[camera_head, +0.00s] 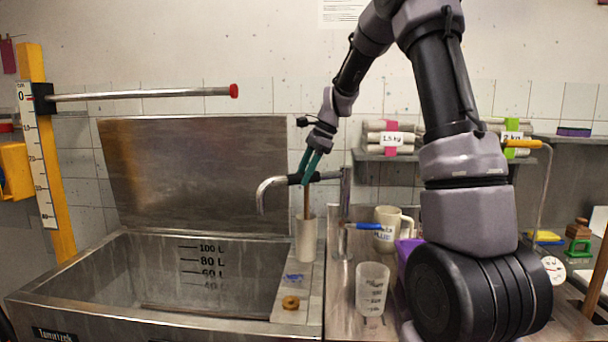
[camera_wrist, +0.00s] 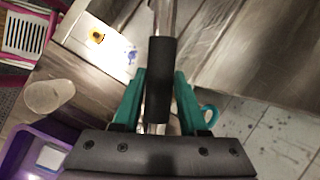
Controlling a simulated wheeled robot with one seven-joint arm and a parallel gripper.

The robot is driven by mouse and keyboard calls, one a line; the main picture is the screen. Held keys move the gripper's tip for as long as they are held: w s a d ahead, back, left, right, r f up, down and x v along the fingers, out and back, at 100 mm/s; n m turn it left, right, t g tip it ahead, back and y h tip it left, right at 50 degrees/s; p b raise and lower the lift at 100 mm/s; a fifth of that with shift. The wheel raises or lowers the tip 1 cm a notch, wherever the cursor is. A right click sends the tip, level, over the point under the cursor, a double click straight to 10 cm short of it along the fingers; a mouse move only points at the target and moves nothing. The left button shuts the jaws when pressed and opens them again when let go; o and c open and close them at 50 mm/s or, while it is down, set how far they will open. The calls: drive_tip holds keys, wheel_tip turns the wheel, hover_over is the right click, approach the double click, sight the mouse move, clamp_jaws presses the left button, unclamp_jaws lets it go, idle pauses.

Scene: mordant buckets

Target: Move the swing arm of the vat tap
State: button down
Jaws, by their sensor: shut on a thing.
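The chrome swing arm (camera_head: 270,185) of the vat tap reaches left from its post (camera_head: 345,190), and its bent outlet hangs over the back right part of the steel vat (camera_head: 150,308). My gripper (camera_head: 308,178) is shut on the black sleeve of the swing arm, with its teal fingers coming down from above. In the wrist view the black sleeve (camera_wrist: 160,75) runs between the two teal fingers. The fingertips partly hide the sleeve in the head view.
A beige cylinder (camera_head: 306,242) with a brown stick stands on the ledge just below my gripper. A clear measuring cup (camera_head: 372,290), a mug (camera_head: 387,232) and a blue-handled lever (camera_head: 364,226) are to the right. A red-tipped horizontal bar (camera_head: 150,94) extends at upper left.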

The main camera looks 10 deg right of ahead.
drive_tip(key=shift+s, duration=0.1)
idle(0.3)
drive_tip(key=s+d+n+g+h, duration=0.1)
drive_tip(key=s+d+n+g, duration=0.4)
drive_tip(key=s+d+n, duration=0.6)
drive_tip(key=w+d+n+h, duration=0.3)
drive_tip(key=d+n, duration=0.5)
drive_tip(key=w+d+n+h, duration=0.3)
drive_tip(key=d+n, duration=0.5)
drive_tip(key=shift+w, duration=0.4)
idle(0.3)
